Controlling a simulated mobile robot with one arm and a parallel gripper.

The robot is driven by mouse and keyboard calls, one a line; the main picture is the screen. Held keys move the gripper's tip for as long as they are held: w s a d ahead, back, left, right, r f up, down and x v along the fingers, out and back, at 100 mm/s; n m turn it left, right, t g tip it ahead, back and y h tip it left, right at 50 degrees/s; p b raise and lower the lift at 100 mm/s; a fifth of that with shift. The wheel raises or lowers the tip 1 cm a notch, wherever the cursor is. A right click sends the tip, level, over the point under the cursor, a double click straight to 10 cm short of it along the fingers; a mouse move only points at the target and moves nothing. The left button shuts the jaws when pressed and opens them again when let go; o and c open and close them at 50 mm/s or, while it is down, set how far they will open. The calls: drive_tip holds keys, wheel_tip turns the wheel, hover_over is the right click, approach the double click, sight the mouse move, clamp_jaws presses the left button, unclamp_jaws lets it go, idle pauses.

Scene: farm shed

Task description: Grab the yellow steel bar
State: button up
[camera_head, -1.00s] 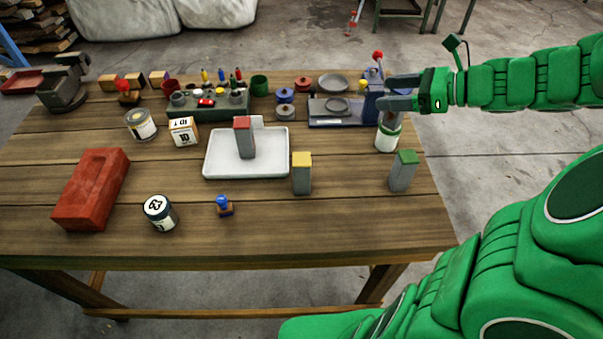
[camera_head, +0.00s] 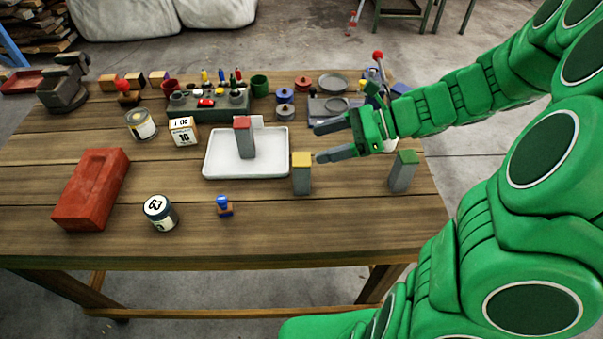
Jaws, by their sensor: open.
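The yellow steel bar (camera_head: 302,179) is a grey upright block with a yellow top, standing on the wooden table just right of the white tray's front corner. My gripper (camera_head: 321,142) is open and empty, its two fingers pointing left. The nearer fingertip is close to the right of the yellow top in the picture; I cannot tell whether it touches. A red-topped bar (camera_head: 246,143) stands upright on the white tray (camera_head: 220,172). A green-topped bar (camera_head: 402,175) stands to the right of the yellow one, below my gripper in the picture.
Several small items line the back. The front middle of the table is clear.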

sight(294, 165)
drive_tip(key=shift+s+a+f, duration=0.15)
drive_tip(key=shift+a+f, duration=1.6)
drive_tip(key=shift+a, duration=0.1)
drive_tip(key=shift+s+a+f, duration=0.1)
drive_tip(key=shift+a+f, duration=1.6)
drive_tip(key=shift+a, duration=0.1)
drive_tip(key=shift+c, duration=0.3)
drive_tip(key=c, duration=1.2)
